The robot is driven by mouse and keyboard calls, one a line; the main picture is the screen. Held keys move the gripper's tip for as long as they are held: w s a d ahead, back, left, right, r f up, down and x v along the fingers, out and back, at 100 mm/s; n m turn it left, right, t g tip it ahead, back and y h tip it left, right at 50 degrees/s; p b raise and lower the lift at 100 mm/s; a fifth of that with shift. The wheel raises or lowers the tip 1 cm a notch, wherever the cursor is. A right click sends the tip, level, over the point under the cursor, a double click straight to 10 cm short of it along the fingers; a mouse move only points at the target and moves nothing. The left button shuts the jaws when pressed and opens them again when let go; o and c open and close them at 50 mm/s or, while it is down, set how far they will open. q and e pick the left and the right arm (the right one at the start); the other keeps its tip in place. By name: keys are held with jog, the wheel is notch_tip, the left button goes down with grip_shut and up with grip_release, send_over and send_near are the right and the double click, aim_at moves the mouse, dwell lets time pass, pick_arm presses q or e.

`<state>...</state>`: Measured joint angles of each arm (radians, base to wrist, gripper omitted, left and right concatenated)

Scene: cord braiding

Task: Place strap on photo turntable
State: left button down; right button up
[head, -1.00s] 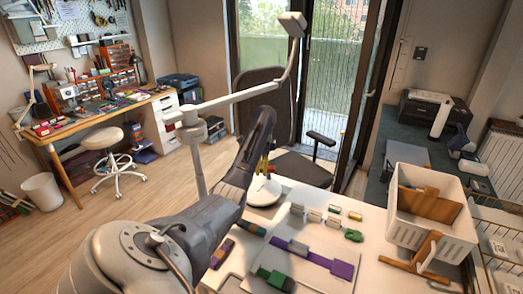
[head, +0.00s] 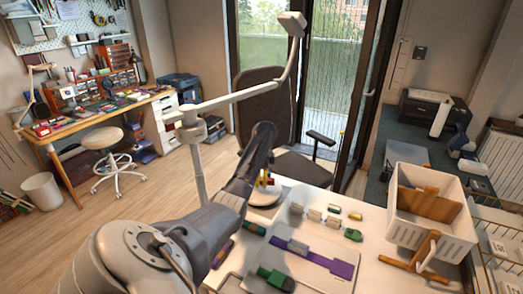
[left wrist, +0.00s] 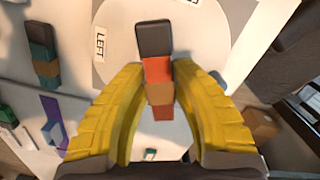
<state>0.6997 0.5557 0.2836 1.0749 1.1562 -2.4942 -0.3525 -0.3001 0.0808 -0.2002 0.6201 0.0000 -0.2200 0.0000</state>
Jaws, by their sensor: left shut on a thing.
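My left gripper (left wrist: 162,76) is shut on a strap (left wrist: 159,93) made of dark, orange, tan and red segments. The dark end of the strap (left wrist: 153,40) sticks out past the yellow fingertips. The strap is over the white round turntable (left wrist: 200,22), which carries a "LEFT" label (left wrist: 100,44). I cannot tell whether the strap touches the disc. In the head view the left gripper (head: 265,181) is low over the turntable (head: 264,198), and the arm partly hides both. My right gripper is not in view.
A grey and purple piece (head: 340,268) lies on the white table, with several small coloured blocks around it. A dark-and-green piece (head: 275,279) lies at the front. A white basket (head: 432,233) stands at the right. A lamp post (head: 198,165) rises behind my arm.

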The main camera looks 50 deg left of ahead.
aim_at(261, 188)
pick_arm(q)
jog(key=shift+f, duration=1.35)
jog(key=shift+f, duration=0.15)
jog(key=c, duration=1.2)
grip_release()
jog(key=shift+o, duration=0.2)
notch_tip(261, 188, up, 7)
jog(key=shift+w+d+r, duration=0.15)
jog(key=shift+r, duration=1.4)
jog(key=shift+w+r, duration=0.1)
jog(key=shift+r, duration=0.95)
